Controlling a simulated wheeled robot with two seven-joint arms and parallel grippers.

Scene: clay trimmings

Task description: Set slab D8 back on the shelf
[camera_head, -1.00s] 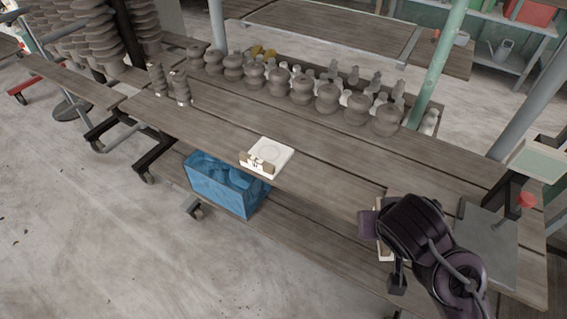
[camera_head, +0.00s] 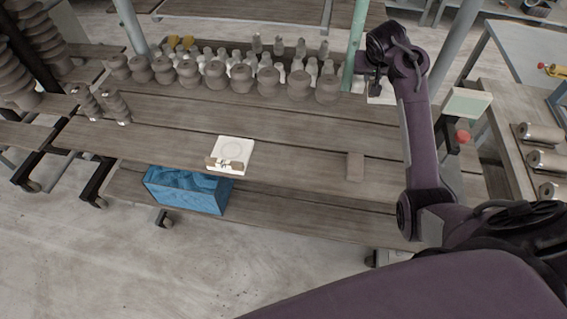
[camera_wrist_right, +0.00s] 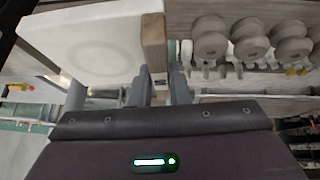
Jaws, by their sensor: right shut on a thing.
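My right gripper (camera_head: 375,88) is at the back right of the plank shelf (camera_head: 290,150), above the boards. It is shut on the wooden edge strip (camera_wrist_right: 153,45) of a white slab (camera_wrist_right: 85,45), which also shows partly under the gripper in the head view (camera_head: 382,98). In the right wrist view the slab spreads to the left of the fingers, with a faint ring on its face. Its label is too small to read. A similar white slab (camera_head: 238,146) with a wooden front strip lies on the shelf's front planks. My left gripper is out of view.
A row of grey ribbed insulators (camera_head: 215,76) with pale bottle-like pieces stands along the back. A green post (camera_head: 353,45) rises beside my right gripper. A small wooden block (camera_head: 355,167) lies at the front right. A blue bin (camera_head: 187,190) stands below. The middle planks are mostly clear.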

